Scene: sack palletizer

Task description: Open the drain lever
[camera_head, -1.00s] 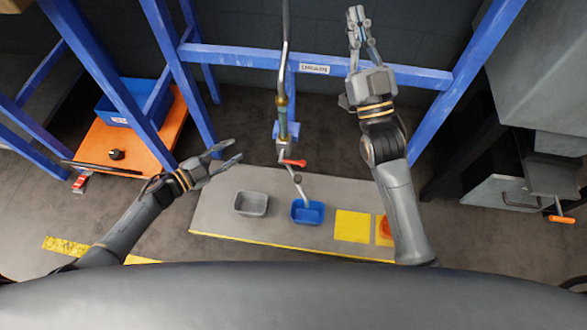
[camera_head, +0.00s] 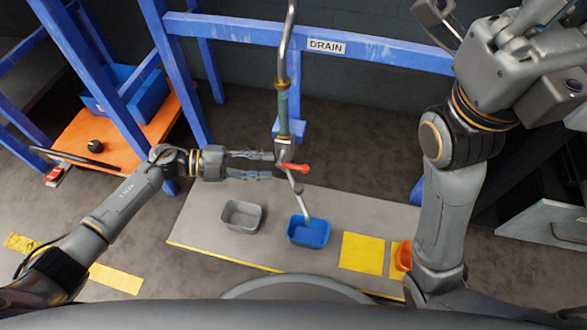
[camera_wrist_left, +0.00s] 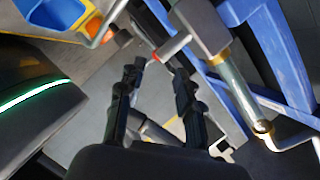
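The drain lever is a small red handle (camera_head: 297,168) on the valve at the lower end of a vertical pipe (camera_head: 283,105), under the DRAIN sign (camera_head: 327,47). My left gripper (camera_head: 268,164) points right, just left of the valve, its two fingers apart. Contact cannot be judged. My right gripper (camera_head: 480,18) is raised at the top right, its fingertips cut off or unclear.
A grey tray (camera_head: 241,216) and a blue tray (camera_head: 308,232) stand on the grey platform (camera_head: 195,225) below the spout. A blue frame beam (camera_head: 230,32) runs behind the pipe. A blue bin (camera_head: 148,97) sits on an orange shelf (camera_head: 75,130) at left.

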